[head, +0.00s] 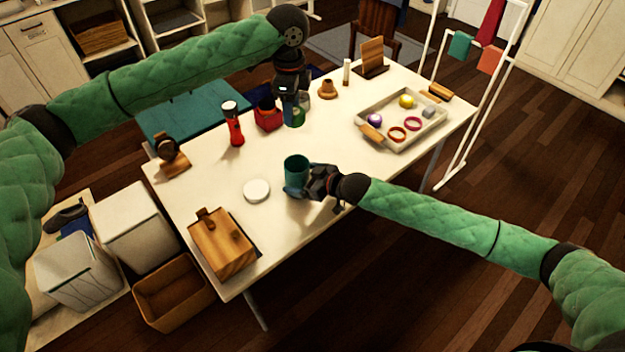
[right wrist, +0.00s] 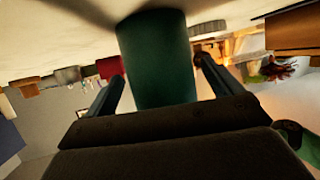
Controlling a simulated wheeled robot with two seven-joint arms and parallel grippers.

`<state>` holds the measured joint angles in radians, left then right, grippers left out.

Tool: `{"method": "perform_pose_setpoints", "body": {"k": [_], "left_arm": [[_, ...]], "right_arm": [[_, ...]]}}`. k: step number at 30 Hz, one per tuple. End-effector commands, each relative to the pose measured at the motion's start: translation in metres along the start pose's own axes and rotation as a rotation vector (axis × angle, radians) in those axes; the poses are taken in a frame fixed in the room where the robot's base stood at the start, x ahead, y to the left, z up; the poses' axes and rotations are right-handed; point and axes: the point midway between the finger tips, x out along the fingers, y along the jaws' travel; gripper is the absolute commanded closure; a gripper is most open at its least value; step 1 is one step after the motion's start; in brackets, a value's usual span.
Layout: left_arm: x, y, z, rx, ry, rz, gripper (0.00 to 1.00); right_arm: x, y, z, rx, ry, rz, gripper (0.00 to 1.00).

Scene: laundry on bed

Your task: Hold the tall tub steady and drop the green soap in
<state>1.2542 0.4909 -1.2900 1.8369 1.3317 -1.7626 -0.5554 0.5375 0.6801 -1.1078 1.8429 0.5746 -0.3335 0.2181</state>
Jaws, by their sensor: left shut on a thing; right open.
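The tall tub (head: 296,168) is a teal open-topped cylinder standing upright near the middle of the table. My right gripper (head: 299,186) is open beside it, with its fingers on either side of the tub. In the right wrist view the tub (right wrist: 156,60) is between the two fingers (right wrist: 158,82), with gaps visible. My left gripper (head: 291,108) points down farther back on the table, shut on a green thing that appears to be the green soap (head: 295,118). The fingers partly hide the soap, and I cannot tell whether it touches the table.
A red flashlight (head: 234,127) and a red object (head: 267,115) stand left of my left gripper. A white round lid (head: 256,190) lies left of the tub. A wooden box (head: 222,245) sits front left. A tray (head: 408,139) of small items lies right. The front right table is clear.

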Motion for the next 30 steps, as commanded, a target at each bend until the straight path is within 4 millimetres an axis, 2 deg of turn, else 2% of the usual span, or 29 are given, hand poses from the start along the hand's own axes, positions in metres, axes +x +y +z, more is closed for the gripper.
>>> {"method": "perform_pose_setpoints", "body": {"k": [6, 15, 16, 23, 30], "left_arm": [[0.0, 0.0, 0.0, 0.0, 0.0, 0.0, 0.76], [0.0, 0.0, 0.0, 0.0, 0.0, 0.0, 0.76], [0.0, 0.0, 0.0, 0.0, 0.0, 0.0, 0.76], [0.0, 0.0, 0.0, 0.0, 0.0, 0.0, 0.76], [0.0, 0.0, 0.0, 0.0, 0.0, 0.0, 0.76]], "right_arm": [[0.014, -0.001, 0.0, 0.0, -0.001, -0.001, 0.09], [0.016, -0.001, 0.0, 0.0, 0.0, -0.001, 0.09], [0.016, -0.001, 0.0, 0.0, -0.001, -0.001, 0.11], [0.016, -0.001, 0.0, 0.0, 0.0, 0.0, 0.56], [0.016, -0.001, 0.0, 0.0, 0.0, 0.0, 0.57]]}}
